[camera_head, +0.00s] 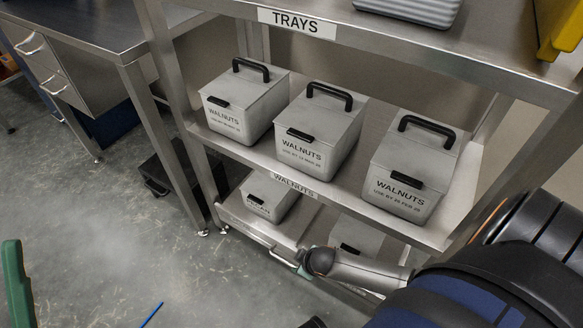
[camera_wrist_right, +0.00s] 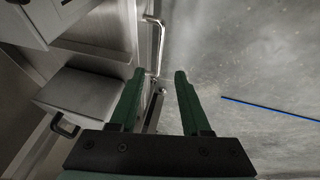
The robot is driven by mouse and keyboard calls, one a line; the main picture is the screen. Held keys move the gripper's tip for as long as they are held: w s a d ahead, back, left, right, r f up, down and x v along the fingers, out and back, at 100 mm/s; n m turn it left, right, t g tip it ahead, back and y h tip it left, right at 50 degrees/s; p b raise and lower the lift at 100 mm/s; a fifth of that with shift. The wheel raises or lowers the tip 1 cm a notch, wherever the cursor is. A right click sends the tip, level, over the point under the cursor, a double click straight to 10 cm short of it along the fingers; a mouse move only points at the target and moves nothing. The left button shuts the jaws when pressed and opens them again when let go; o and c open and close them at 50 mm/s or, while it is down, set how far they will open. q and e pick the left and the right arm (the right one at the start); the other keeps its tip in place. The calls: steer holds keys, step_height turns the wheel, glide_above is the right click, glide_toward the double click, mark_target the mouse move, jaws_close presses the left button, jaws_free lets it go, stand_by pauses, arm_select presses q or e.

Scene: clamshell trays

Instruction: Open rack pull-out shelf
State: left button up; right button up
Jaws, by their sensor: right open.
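The rack's low pull-out shelf (camera_head: 287,228) carries grey lidded boxes, and a thin metal bar handle (camera_head: 283,259) runs along its front. In the right wrist view the handle (camera_wrist_right: 158,45) is a silver bar just beyond my fingertips, lined up with the gap between them. My right gripper (camera_wrist_right: 160,75) is open and empty, its two green fingers apart. In the head view it is small and mostly hidden by my arm, near the handle's right end. Only one green finger of my left gripper (camera_head: 16,285) shows at the left edge, away from the rack.
The middle shelf holds three grey WALNUTS boxes (camera_head: 313,138) with black handles. A TRAYS label (camera_head: 297,22) is on the top shelf. A steel table with drawers (camera_head: 48,73) stands left. A blue stick (camera_head: 151,314) lies on the floor. The floor before the rack is mostly clear.

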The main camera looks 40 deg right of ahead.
mark_target(290, 264)
steer(key=b+x, duration=0.6)
steer(key=x, duration=0.3)
steer(key=shift+w+f, duration=0.1)
steer(key=shift+f, duration=0.2)
steer(key=shift+b+x, duration=0.55)
steer(key=shift+x, duration=0.3)
arm_select(q)
step_height(290, 264, down, 8)
steer(key=n, duration=0.1)
steer(key=shift+w+d+f, duration=0.15)
steer(key=shift+w+d, duration=0.05)
steer(key=shift+d, duration=0.15)
arm_select(e)
jaws_close()
